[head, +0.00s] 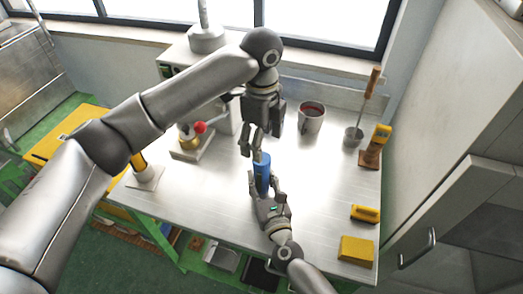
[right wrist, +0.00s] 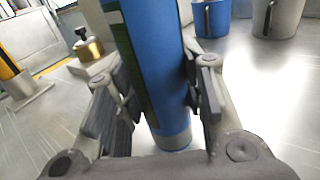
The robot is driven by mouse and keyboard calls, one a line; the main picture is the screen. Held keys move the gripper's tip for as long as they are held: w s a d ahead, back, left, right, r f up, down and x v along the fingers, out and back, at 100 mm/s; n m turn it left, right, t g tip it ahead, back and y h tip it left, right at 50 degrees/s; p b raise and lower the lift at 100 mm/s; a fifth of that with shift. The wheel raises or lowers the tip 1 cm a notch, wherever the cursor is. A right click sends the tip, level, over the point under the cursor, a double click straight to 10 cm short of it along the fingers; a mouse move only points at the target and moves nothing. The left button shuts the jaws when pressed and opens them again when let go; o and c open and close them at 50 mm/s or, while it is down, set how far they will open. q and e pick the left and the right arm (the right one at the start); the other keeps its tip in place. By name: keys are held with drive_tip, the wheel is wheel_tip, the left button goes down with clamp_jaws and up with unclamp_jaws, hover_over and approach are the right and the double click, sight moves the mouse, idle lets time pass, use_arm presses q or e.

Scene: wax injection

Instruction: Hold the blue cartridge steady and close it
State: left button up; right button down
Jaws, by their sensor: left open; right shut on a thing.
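The blue cartridge (head: 262,172) stands about upright over the middle of the metal table. My right gripper (head: 262,184) is shut around its lower part from the front. In the right wrist view the cartridge (right wrist: 158,70) runs between the two fingers (right wrist: 160,95), with a dark green strip on its left side. My left gripper (head: 254,150) is open and points down just above the cartridge. Its fingers are around or beside the cartridge's top; I cannot tell if they touch. The top end is partly hidden behind them, so I cannot see whether it is closed.
A metal cup with red contents (head: 311,118) stands behind to the right. A ladle in a pot (head: 354,132), a yellow-handled tool (head: 376,145), a yellow brush (head: 365,214) and a yellow block (head: 357,250) line the right side. A machine with a red knob (head: 200,127) stands left.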

use_arm(q)
wheel_tip(320, 180, up, 6)
drive_tip(key=shift+r, duration=0.25)
use_arm(e)
drive_tip(key=c, duration=0.9)
unclamp_jaws()
drive_tip(key=shift+o, duration=0.2)
drive_tip(key=v, duration=1.2)
use_arm(q)
drive_tip(key=shift+f, duration=0.1)
use_arm(e)
drive_tip(key=shift+s, duration=0.1)
